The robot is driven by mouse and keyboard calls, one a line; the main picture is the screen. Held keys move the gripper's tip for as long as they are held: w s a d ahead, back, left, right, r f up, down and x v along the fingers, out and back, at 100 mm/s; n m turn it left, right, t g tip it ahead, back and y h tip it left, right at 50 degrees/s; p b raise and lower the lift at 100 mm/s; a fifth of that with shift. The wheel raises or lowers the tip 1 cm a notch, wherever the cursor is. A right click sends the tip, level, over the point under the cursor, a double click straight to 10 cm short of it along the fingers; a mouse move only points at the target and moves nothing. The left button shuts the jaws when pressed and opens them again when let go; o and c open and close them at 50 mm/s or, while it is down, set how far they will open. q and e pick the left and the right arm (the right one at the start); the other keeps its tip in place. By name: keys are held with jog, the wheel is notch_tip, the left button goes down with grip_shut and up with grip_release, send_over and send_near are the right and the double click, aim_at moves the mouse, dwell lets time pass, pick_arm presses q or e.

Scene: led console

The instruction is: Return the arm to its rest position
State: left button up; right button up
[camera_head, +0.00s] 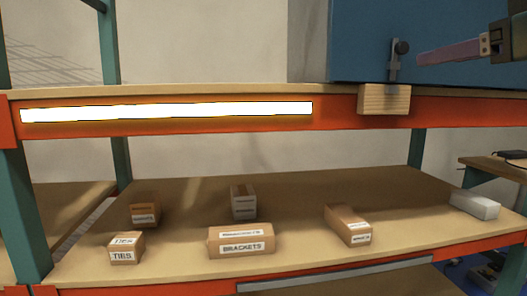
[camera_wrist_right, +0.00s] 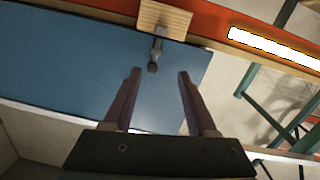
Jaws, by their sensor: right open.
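My right gripper (camera_head: 422,58) comes in from the upper right in the head view, its fingers pointing left. It is a short way right of a small dark lever (camera_head: 398,60) that stands up from a wooden block (camera_head: 384,99) on the orange shelf beam. In the right wrist view the gripper (camera_wrist_right: 159,73) is open, with two separate purple-grey fingers and nothing held. The lever's dark knob (camera_wrist_right: 152,67) shows between the fingertips in that picture, beyond them; no contact is visible. My left gripper is not in view.
A glowing white light strip (camera_head: 166,112) runs along the orange beam (camera_head: 335,115). A blue panel (camera_head: 370,40) stands behind the lever. The lower shelf (camera_head: 300,195) bears several small boxes, including a labelled "BRACKETS" box (camera_head: 241,241) and a pale box (camera_head: 475,205).

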jog(key=s+a+f+g, duration=0.2)
jog(key=s+f+g, duration=0.15)
jog(key=f, duration=0.45)
jog(key=s+a+f+g, duration=0.2)
jog(key=s+f, duration=0.2)
jog(key=f, duration=0.3)
jog(key=s+a+f+g, duration=0.2)
jog(key=s+f, duration=0.2)
jog(key=f, duration=0.4)
jog(key=s+a+f+g, duration=0.1)
jog(key=s+f+g, duration=0.2)
jog(key=s, duration=0.6)
jog(key=s+a+f+g, duration=0.1)
jog(key=s+f+g, duration=0.2)
jog(key=s+f, duration=0.4)
jog(key=shift+s+a, duration=0.35)
jog(key=shift+s, duration=0.7)
